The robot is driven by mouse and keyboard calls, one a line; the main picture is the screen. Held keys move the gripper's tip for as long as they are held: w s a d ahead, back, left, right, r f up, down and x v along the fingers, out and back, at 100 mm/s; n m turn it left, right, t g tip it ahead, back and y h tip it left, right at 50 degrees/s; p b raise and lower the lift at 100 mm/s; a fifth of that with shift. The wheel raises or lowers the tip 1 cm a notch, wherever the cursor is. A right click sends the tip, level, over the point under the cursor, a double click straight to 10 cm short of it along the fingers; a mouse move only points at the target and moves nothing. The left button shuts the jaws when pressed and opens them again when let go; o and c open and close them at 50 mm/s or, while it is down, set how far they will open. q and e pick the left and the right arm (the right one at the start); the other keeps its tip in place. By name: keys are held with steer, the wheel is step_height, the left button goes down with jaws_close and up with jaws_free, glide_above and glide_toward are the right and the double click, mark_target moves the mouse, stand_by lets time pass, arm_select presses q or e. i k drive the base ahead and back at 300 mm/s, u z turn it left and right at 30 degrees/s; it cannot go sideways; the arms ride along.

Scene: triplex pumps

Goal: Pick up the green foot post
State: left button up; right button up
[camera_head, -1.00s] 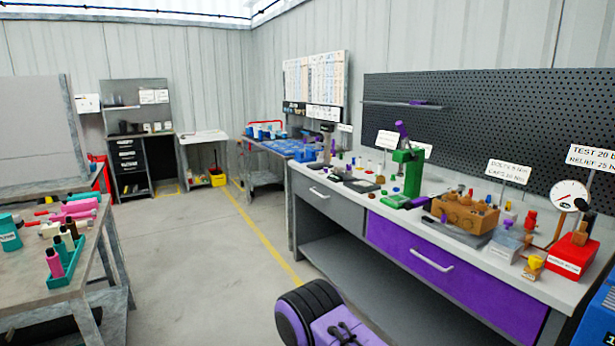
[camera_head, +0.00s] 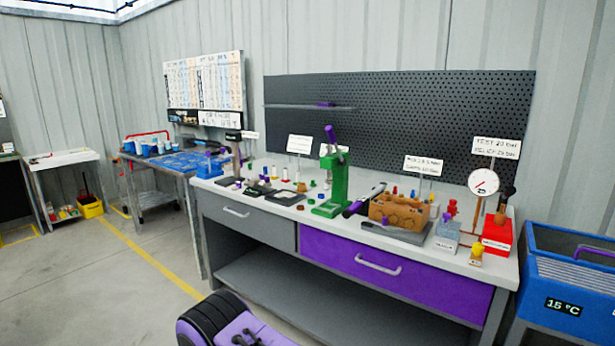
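A green upright press-like stand (camera_head: 334,182) with a purple handle stands on the grey workbench (camera_head: 225,188). Small green pieces (camera_head: 312,200) lie on the bench just left of its base. They are too small for me to tell whether one is the green foot post. Several small posts with white, purple and red parts (camera_head: 274,172) stand further left on the bench. Neither of my grippers is in view.
An orange-brown block (camera_head: 399,211) sits on a dark plate right of the green stand. A gauge (camera_head: 484,183) and a red box (camera_head: 497,236) stand at the bench's right end. A blue tank (camera_head: 570,270) is beyond. The floor (camera_head: 90,285) at left is clear.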

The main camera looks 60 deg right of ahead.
mark_target(297, 173)
steer(key=z, duration=0.45)
steer(key=i, duration=1.3)
steer(key=z, duration=0.8)
